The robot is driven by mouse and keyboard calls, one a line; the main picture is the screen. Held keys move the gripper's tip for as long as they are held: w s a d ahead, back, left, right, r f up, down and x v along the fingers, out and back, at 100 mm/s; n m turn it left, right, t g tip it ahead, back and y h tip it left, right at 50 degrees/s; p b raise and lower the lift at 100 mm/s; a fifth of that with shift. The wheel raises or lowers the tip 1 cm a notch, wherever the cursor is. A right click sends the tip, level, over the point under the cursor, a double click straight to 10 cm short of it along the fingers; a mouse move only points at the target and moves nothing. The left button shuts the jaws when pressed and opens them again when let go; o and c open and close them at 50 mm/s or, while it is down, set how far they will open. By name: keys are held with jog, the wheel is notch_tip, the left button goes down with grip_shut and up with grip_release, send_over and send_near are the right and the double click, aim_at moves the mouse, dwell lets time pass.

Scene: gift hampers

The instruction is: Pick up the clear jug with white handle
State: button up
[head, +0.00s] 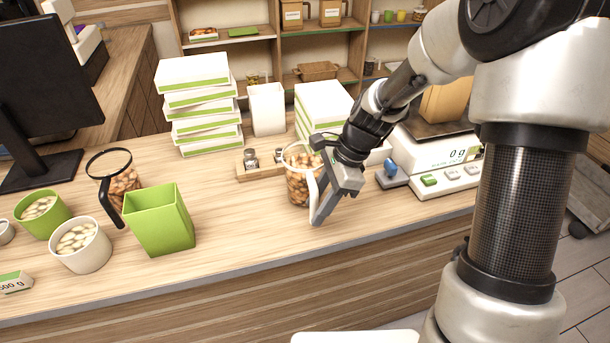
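The clear jug with a white handle (298,188) stands on the wooden counter near the middle of the head view, filled with brown nut-like pieces. Its white handle faces toward my gripper (318,200), which is at the jug's right side and overlaps part of it. One grey finger points down beside the handle. The other finger is not clearly seen, so I cannot tell whether the gripper touches or encloses the handle. A similar clear jug with a black handle (122,188) stands at the left, partly behind a green container.
The green square container (160,222), green bowl (40,214) and white bowl (80,246) stand at left. Stacked white boxes (198,103), a wooden tray (262,172) with small jars and a white scale (438,160) are behind or right. The counter's front-middle is clear.

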jog(key=shift+x, duration=1.25)
grip_shut()
jog(key=shift+w+r, duration=0.1)
dwell(0.3)
